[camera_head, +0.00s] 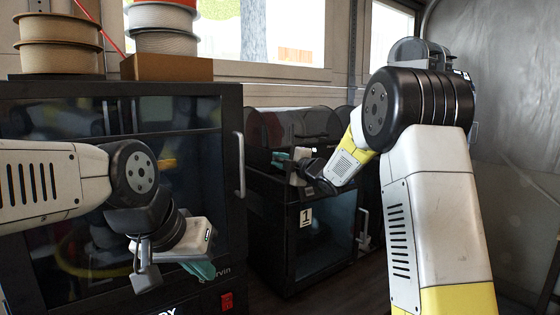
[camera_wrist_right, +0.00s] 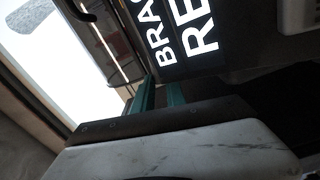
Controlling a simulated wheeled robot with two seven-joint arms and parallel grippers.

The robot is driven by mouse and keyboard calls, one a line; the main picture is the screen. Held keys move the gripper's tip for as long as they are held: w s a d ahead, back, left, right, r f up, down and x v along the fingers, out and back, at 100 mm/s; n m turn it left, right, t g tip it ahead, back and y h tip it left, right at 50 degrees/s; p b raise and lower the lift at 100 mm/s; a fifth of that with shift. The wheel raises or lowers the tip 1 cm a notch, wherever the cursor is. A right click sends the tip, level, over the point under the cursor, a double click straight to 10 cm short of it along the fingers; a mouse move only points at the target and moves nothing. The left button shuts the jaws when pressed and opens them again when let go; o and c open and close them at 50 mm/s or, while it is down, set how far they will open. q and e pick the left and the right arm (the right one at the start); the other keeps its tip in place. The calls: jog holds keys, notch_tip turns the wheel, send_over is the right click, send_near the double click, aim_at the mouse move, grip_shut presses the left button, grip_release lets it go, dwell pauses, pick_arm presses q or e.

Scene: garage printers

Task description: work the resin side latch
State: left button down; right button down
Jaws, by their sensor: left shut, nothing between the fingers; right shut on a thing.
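The dark printer (camera_head: 275,125) with a smoky, see-through cover stands at the back centre, on a black cabinet. My right gripper (camera_head: 284,159) reaches to its front from the right, teal fingers pointing left. In the right wrist view the fingers (camera_wrist_right: 160,95) are close together, by a black panel with large white letters (camera_wrist_right: 180,40). They are shut on a small part, the side latch as far as I can tell; the fingers hide it. My left gripper (camera_head: 201,270) is shut and empty, low in front of the large printer at left.
The large black printer (camera_head: 120,175) at left has a glass door and a vertical handle (camera_head: 240,165). Filament spools (camera_head: 58,45) stand on top. The cabinet (camera_head: 306,245) has a label "1". A window is behind.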

jog(key=shift+f, duration=0.1)
jog(key=c, duration=1.4)
grip_release()
jog(key=shift+o, duration=0.2)
jog(key=v, duration=0.8)
